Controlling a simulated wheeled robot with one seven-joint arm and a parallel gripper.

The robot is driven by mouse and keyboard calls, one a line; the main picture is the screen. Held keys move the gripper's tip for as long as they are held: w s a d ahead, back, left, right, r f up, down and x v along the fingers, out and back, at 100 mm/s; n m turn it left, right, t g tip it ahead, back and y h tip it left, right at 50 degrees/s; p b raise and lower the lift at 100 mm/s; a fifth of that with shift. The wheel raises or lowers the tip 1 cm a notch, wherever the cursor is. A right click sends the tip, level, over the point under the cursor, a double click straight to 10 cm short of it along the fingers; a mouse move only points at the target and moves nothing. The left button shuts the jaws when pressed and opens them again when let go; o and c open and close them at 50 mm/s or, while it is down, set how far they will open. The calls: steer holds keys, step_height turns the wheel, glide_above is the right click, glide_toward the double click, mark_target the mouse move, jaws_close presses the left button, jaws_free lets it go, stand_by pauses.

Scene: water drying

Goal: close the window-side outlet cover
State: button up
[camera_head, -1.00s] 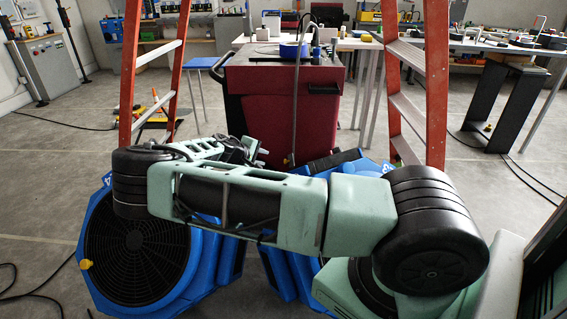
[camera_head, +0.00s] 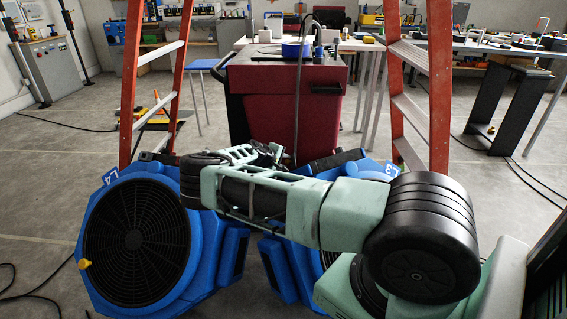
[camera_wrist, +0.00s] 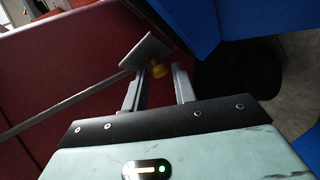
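In the wrist view, my gripper (camera_wrist: 160,84) has its two fingers apart. In the head view, my gripper (camera_head: 272,152) is at the far end of my arm, low in front of the red cart, and partly hidden by the arm. No outlet cover can be made out in the head view.
Blue fans (camera_head: 135,240) stand on the floor below my arm. The red cart (camera_head: 265,110) is beyond my gripper, with a hose hanging down its front. Orange ladder legs (camera_head: 428,90) rise on both sides. Cables lie on the floor at left and right.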

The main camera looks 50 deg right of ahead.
mark_target(294, 155)
jaws_close()
steer(key=d+m+g+y+b, duration=0.1)
steer(key=m+y, duration=0.1)
steer(key=m, duration=0.1)
steer(key=d+r+m+g+y+b, duration=0.1)
steer(key=d+m+y, duration=0.1)
steer(key=y, duration=0.1)
steer(key=shift+d+m, duration=0.15)
steer(key=shift+m, duration=0.25)
steer(key=d+m+y, duration=0.1)
steer(key=y, duration=0.1)
steer(key=s+m+y+b, duration=0.1)
steer(key=m+y, duration=0.1)
steer(key=shift+d, duration=0.4)
steer(key=shift+s+d+f+m+t+y+b, duration=0.2)
steer(key=shift+s+d+m+y+b, duration=0.1)
steer(key=shift+m+y, duration=0.3)
steer(key=shift+s+d+f+m+t+y+b, duration=0.1)
steer(key=shift+s+d+f+m+y+b, duration=0.15)
steer(key=shift+m+y, duration=0.3)
steer(key=shift+y, duration=0.25)
